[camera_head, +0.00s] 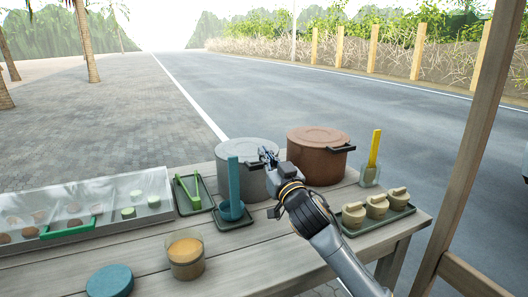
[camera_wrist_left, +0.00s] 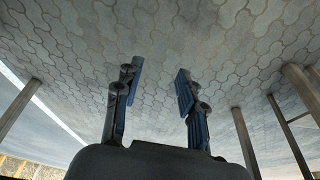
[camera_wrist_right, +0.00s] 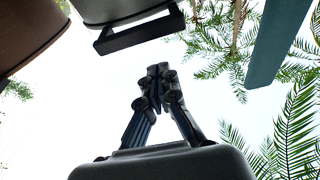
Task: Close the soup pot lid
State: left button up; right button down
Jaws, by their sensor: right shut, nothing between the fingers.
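A grey pot (camera_head: 235,177) stands on the wooden table, its lid (camera_head: 247,149) lying flat over the top. A brown pot (camera_head: 318,170) with a flat lid (camera_head: 319,136) stands right of it. I cannot tell which is the soup pot. My right gripper (camera_head: 265,156) is shut and empty in front of the grey pot's right side, hiding part of it. In the right wrist view, the shut fingertips (camera_wrist_right: 157,75) are below a dark pot handle (camera_wrist_right: 140,32); they look apart from it. My left gripper (camera_wrist_left: 158,77) is open and empty, with paving behind it.
A blue ladle (camera_head: 233,180) stands upright close left of my right gripper. Green tongs (camera_head: 187,191) on a tray, a covered food case (camera_head: 100,205), a jar (camera_head: 186,256), a yellow-handled utensil (camera_head: 375,148) and a tray of small lidded pots (camera_head: 376,205) occupy the table.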

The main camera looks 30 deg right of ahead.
pick_arm(q)
jog(key=shift+f, duration=0.85)
pick_arm(e)
jog(key=v, duration=0.9)
jog(key=shift+s, duration=0.4)
